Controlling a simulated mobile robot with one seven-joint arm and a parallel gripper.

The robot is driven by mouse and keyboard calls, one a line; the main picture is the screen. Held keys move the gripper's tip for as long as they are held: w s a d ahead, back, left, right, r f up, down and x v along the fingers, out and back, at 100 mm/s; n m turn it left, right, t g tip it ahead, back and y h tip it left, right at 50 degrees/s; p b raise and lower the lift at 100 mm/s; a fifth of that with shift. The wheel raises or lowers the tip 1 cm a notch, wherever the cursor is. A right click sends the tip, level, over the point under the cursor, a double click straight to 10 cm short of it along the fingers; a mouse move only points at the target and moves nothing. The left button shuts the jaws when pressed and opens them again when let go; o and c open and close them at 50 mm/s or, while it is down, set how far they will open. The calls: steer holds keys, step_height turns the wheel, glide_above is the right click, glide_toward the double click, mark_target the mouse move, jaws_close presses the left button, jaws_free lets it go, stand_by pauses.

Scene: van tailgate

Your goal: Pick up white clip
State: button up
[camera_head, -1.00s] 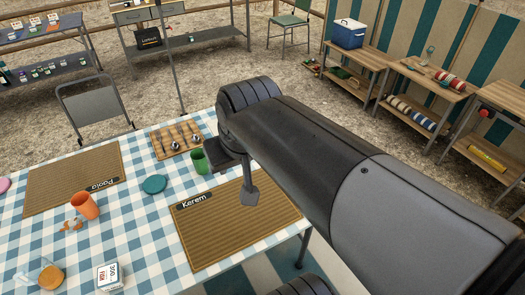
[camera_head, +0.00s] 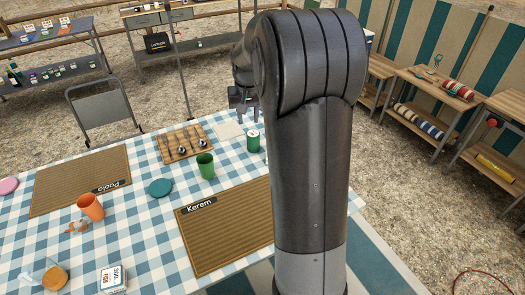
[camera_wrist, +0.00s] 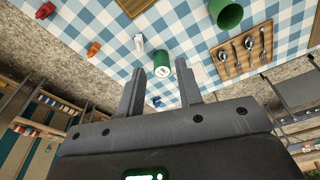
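In the head view my gripper (camera_head: 242,98) hangs over the table's far edge, behind the green can (camera_head: 253,141).
A green cup (camera_head: 205,165) and a cutlery board (camera_head: 184,144) stand near the can. The Kerem placemat (camera_head: 225,225) is in front. Shelves stand beyond the table.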

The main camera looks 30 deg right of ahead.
steer(key=w+d+f, duration=0.2)
steer(key=d+f, duration=0.1)
steer(key=f, duration=0.3)
steer(key=w+d+f+m+g, duration=0.1)
steer(key=w+d+f, duration=0.2)
steer(key=f, duration=0.3)
steer(key=w+d+f+m, duration=0.1)
steer(key=w+d+f, duration=0.1)
steer(key=d+f, duration=0.3)
steer(key=shift+w+d+f+g+y, duration=0.1)
steer(key=shift+w+f+g+y, duration=0.1)
steer(key=shift+f, duration=0.25)
steer(key=shift+w+d+f+g+y, duration=0.1)
steer(key=shift+w+f+g, duration=0.1)
steer(key=shift+f, duration=0.25)
step_height(320, 180, down, 10)
steer(key=shift+s+d, duration=0.1)
steer(key=shift+s, duration=0.05)
steer(key=shift+c, duration=0.5)
jaws_close()
